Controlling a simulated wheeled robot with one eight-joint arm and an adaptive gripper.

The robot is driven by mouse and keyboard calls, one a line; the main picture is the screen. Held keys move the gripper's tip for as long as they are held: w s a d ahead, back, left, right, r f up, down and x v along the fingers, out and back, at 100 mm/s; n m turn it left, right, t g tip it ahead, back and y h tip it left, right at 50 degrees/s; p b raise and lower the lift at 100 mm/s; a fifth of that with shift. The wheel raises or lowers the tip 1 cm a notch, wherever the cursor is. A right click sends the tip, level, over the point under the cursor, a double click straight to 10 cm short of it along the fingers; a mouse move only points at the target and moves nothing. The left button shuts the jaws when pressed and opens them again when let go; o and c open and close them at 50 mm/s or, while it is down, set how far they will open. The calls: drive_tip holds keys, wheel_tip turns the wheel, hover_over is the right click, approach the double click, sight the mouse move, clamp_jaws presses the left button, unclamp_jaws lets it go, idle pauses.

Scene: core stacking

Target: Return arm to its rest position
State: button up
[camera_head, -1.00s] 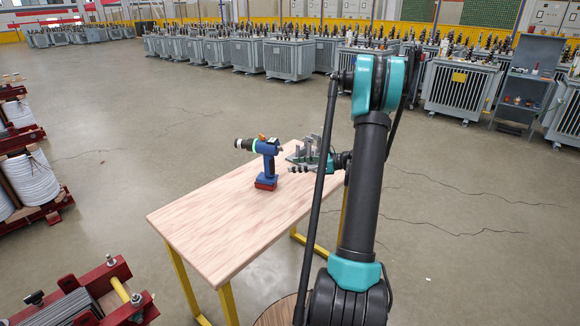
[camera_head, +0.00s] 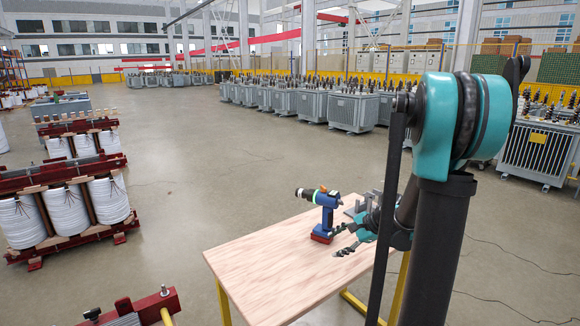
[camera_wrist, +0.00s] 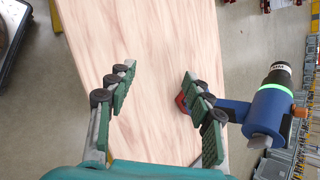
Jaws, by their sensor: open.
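A blue drill (camera_head: 326,212) with a black and green front and a red base stands upright on the wooden table (camera_head: 265,268). My gripper (camera_head: 342,240) is open and empty, just right of the drill in the head view and partly in front of the table. In the wrist view my gripper (camera_wrist: 160,72) has its two green-padded fingers spread over bare wood. The drill (camera_wrist: 272,108) lies right of the right finger there, and that finger overlaps the drill's lower part. I cannot tell if they touch. My arm rises at the right of the head view.
A grey metal fixture (camera_head: 366,202) stands on the table behind my gripper, partly hidden by it. The table's left part is bare. Red frames with white coils (camera_head: 68,210) stand at the left. Grey transformers (camera_head: 352,110) line the back. Open floor surrounds the table.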

drive_tip(key=s+d+f+n+h, duration=0.1)
drive_tip(key=s+f+n+h, duration=0.1)
drive_tip(key=s+n, duration=0.5)
drive_tip(key=s+d+f+n+h, duration=0.1)
drive_tip(key=s+n+h, duration=0.4)
drive_tip(key=s, duration=0.9)
drive_tip(key=f+n, duration=0.1)
drive_tip(key=n, duration=0.1)
drive_tip(key=shift+s+d+f+n+g+h, duration=0.3)
drive_tip(key=shift+s, duration=0.05)
